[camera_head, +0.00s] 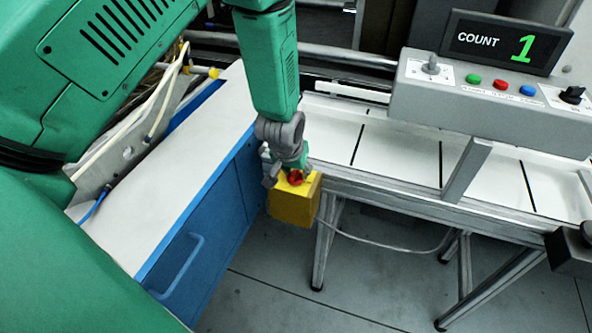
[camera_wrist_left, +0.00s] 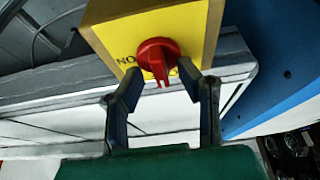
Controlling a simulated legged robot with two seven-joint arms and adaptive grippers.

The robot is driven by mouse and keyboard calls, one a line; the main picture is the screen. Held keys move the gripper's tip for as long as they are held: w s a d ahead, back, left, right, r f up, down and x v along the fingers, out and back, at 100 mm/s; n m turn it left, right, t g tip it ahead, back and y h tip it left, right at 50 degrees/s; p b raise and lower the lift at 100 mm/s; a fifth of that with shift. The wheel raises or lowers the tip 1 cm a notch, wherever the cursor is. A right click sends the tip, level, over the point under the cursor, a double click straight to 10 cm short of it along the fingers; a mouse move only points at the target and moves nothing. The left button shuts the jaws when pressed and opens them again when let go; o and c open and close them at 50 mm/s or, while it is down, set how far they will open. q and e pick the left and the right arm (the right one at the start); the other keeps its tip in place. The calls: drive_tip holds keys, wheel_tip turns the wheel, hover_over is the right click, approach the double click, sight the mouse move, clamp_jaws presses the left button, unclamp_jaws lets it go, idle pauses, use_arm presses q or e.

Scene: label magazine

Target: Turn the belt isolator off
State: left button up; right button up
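The belt isolator is a yellow box (camera_head: 293,203) with a red rotary knob (camera_head: 296,178), at the near left end of the conveyor. In the left wrist view the red knob (camera_wrist_left: 157,55) stands on the yellow face (camera_wrist_left: 185,25), its handle pointing down toward the gripper. An upside-down "ON" shows left of the handle; lettering on the right is partly hidden by a finger. My left gripper (camera_wrist_left: 161,73) is open, its fingertips on either side of the knob's handle with gaps visible. I cannot tell whether either touches it. My right gripper is not in view.
The white conveyor (camera_head: 400,148) runs right from the isolator. A grey control panel (camera_head: 460,100) with several buttons and a "COUNT 1" display (camera_head: 505,43) stands above it. A blue cabinet (camera_head: 200,235) with a white top is close on the left. A grey cable hangs below.

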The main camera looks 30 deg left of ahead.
use_arm(q)
drive_tip(key=shift+s+r, duration=0.1)
drive_tip(key=shift+s, duration=0.05)
drive_tip(key=shift+s+r, duration=0.15)
drive_tip(key=shift+r, duration=0.25)
drive_tip(key=v, duration=1)
drive_tip(key=shift+r, duration=0.4)
drive_tip(key=shift+s, duration=0.1)
drive_tip(key=shift+f, duration=0.15)
drive_tip(key=s+d+f+m+g+h+b, duration=0.1)
drive_tip(key=s+d+f+m+g+b, duration=0.1)
drive_tip(key=s+f, duration=2.1)
drive_tip(key=s+m+g, duration=0.1)
drive_tip(key=s, duration=0.1)
drive_tip(key=shift+s+d+g, duration=0.3)
drive_tip(key=shift+s+g, duration=0.05)
drive_tip(key=shift+g, duration=0.05)
